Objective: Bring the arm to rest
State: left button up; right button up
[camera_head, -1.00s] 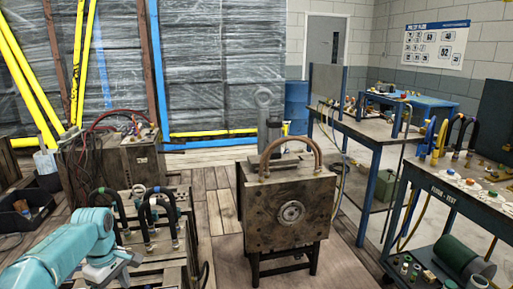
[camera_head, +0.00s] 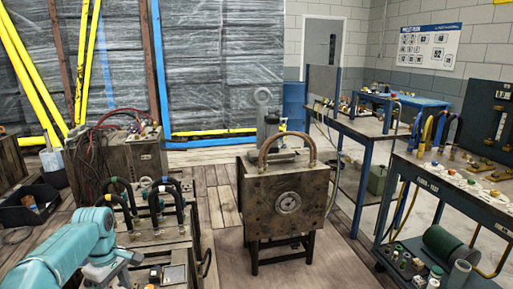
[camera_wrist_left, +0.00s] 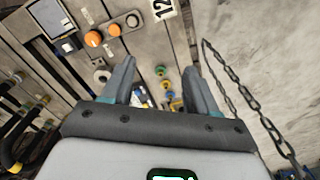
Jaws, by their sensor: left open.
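My left arm (camera_head: 75,255) is teal and reaches in from the lower left in the head view, over a low wooden unit with black curved hoses (camera_head: 165,205). Its gripper is hard to make out there. In the left wrist view my left gripper (camera_wrist_left: 158,75) has two dark fingers spread wide apart with nothing between them. Beyond the fingers lies a grey planked surface with orange knobs (camera_wrist_left: 93,39), a small screen (camera_wrist_left: 52,17) and a "12" label (camera_wrist_left: 164,9). My right gripper is not in view.
A square metal mould (camera_head: 287,203) with a curved handle stands on legs ahead. A workbench (camera_head: 450,188) with hoses and small parts is at right. A chain (camera_wrist_left: 238,88) hangs right of the fingers in the wrist view. Wooden floor (camera_head: 222,205) is clear left of the mould.

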pick_arm(q)
jog(key=s+d+f+m+h+p, duration=0.1)
jog(key=s+d+f+m+p, duration=0.25)
jog(key=d+f, duration=0.45)
jog(key=s+d+f+m+h+p, duration=0.2)
jog(key=s+d+f+m+p, duration=0.15)
jog(key=d+f, duration=0.35)
jog(key=s+d+m+p, duration=0.2)
jog(key=s+d+m, duration=0.1)
jog(key=s, duration=0.8)
jog(key=s+d+f+m+h+p, duration=0.1)
jog(key=s+d+m+p, duration=0.1)
jog(key=s+d, duration=0.4)
jog(key=s, duration=0.5)
jog(key=shift+s+f+m, duration=0.15)
jog(key=shift+f+m, duration=0.1)
jog(key=shift+m, duration=0.15)
